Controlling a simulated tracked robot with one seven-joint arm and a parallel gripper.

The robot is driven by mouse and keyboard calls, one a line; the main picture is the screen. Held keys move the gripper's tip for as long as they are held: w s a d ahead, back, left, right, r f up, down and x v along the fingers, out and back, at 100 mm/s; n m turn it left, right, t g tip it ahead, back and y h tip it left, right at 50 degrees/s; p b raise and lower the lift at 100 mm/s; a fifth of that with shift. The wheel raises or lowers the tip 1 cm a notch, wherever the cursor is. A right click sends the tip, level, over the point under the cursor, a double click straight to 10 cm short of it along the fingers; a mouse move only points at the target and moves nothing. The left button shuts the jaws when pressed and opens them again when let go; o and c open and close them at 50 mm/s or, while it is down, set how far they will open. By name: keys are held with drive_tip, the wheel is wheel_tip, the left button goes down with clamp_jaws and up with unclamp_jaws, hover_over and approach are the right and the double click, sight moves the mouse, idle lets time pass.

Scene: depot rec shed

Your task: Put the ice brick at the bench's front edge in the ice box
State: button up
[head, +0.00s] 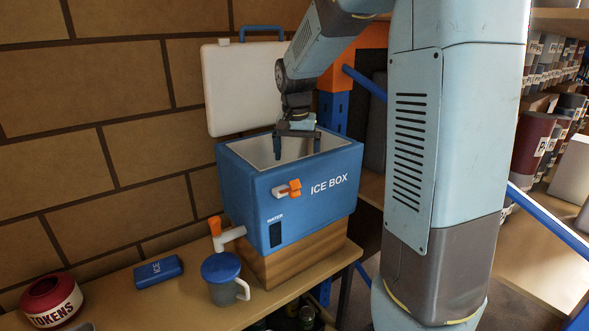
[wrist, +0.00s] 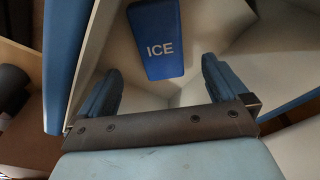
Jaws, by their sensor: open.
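The blue ice box (head: 300,190) stands on a wooden block on the bench, its white lid open against the wall. My gripper (head: 297,146) points down inside its open top. In the wrist view my gripper (wrist: 161,75) is open, with a blue ice brick (wrist: 160,40) marked ICE inside the white-lined box. The brick lies just beyond the fingertips, with gaps to both fingers. The head view does not show this brick, as the box wall hides it. Another blue ice brick (head: 158,271) lies flat on the bench (head: 130,305), left of the box.
A blue-lidded jug (head: 222,278) stands in front of the box, below its tap (head: 228,235). A dark red tokens tin (head: 52,300) is at the bench's left end. The raised lid (head: 235,85) stands behind my gripper. Shelves with cans (head: 535,140) are at the right.

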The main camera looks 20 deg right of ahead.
drive_tip(key=shift+s+a+r, duration=0.1)
drive_tip(key=shift+s+r, duration=0.05)
drive_tip(key=shift+r, duration=1.45)
